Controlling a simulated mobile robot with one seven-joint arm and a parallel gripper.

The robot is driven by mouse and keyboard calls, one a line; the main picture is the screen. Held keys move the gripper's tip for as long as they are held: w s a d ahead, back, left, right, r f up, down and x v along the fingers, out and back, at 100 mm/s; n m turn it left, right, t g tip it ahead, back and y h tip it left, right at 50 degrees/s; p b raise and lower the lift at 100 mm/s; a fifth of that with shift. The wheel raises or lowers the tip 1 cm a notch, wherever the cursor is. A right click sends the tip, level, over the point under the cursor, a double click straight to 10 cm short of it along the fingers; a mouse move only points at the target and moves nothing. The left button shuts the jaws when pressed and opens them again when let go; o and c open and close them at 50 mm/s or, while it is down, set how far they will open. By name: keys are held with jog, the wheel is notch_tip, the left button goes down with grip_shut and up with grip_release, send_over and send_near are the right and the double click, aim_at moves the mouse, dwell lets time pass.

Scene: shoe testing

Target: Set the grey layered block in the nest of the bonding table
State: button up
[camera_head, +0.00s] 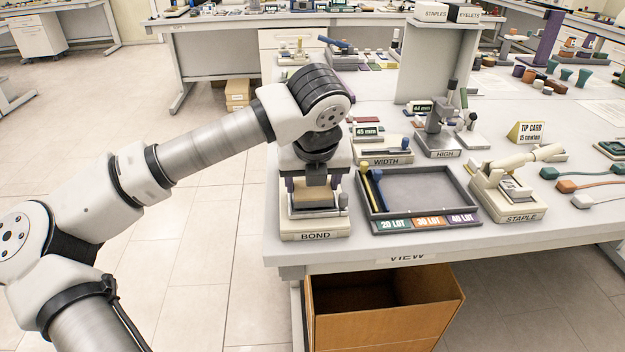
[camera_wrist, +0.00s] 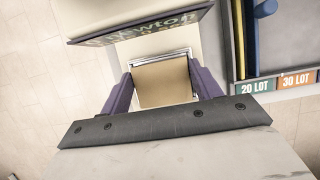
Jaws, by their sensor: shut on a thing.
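The bonding table, labelled BOND (camera_head: 315,235), stands at the near left corner of the worktop. My gripper (camera_head: 313,190) is right over it, pointing down, with its purple fingers on either side of a block. In the wrist view my gripper (camera_wrist: 162,90) has the block's flat tan top (camera_wrist: 163,80) between its fingers. A pale metal edge of the nest (camera_wrist: 162,55) shows just behind the block. The block's sides are mostly hidden, so its grey layers are not clear. I cannot tell whether its underside touches the nest.
A grey tray (camera_head: 425,188) with yellow and blue rods and lot labels lies close to the right. The WIDTH gauge (camera_head: 383,155) stands behind it, the STAPLE device (camera_head: 515,195) further right. An open cardboard box (camera_head: 385,318) is below the table edge.

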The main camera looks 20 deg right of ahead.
jog(key=shift+f+b, duration=0.35)
jog(key=o, duration=1.1)
jog(key=shift+r, duration=0.1)
jog(key=shift+c, duration=0.2)
jog(key=b+v, duration=0.1)
jog(key=v, duration=1.3)
